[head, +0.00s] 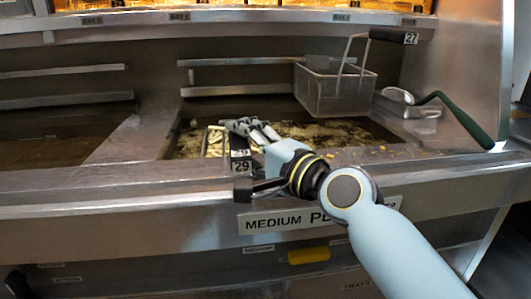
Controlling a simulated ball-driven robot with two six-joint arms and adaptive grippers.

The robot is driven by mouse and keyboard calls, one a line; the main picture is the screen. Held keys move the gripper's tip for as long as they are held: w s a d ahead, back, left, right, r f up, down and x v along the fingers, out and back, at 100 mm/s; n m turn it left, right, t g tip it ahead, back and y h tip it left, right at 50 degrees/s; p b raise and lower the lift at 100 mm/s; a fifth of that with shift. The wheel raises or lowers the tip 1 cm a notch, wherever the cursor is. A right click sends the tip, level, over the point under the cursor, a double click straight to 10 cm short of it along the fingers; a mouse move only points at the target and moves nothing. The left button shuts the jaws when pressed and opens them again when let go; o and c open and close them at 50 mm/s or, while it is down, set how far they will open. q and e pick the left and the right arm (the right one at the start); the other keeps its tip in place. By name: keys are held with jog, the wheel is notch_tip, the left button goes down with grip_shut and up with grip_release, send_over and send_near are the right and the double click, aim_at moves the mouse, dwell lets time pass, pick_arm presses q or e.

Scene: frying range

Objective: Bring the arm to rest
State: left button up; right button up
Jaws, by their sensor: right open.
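My right arm reaches in from the lower right. Its right gripper (251,130) is open over the near part of the oil vat, with the grey fingers pointing away from me. Just left of and below the gripper is a black basket handle (240,167) with the tag 29. It belongs to a basket (214,142) with fries, low in the oil. I see nothing held between the fingers, but the wrist hides part of the handle area, and I cannot tell whether they touch. My left gripper does not show.
A wire basket (334,92) with handle tag 27 (394,36) hangs raised at the back right. A scoop with a dark green handle (456,112) lies on the right ledge. The steel front ledge (110,180) runs below the vat (325,132). Another vat (50,135) is at left.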

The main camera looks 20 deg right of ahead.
jog(key=v, duration=1)
jog(key=s+f+n+g+h, duration=0.1)
jog(key=s+f+n+g, duration=0.7)
jog(key=s+f+n, duration=0.25)
jog(key=s+d+f+n+g+h, duration=0.3)
jog(key=s, duration=0.3)
jog(key=s+d+f+n+g+h, duration=0.2)
jog(key=s+d+f+g, duration=0.1)
jog(key=s+d, duration=0.15)
notch_tip(320, 180, down, 24)
jog(key=s+d+g, duration=0.1)
jog(key=s, duration=0.1)
jog(key=s+d+f+g, duration=0.1)
jog(key=s+f, duration=1.6)
jog(key=s, duration=0.2)
jog(key=shift+d, duration=0.25)
jog(key=shift+m, duration=0.25)
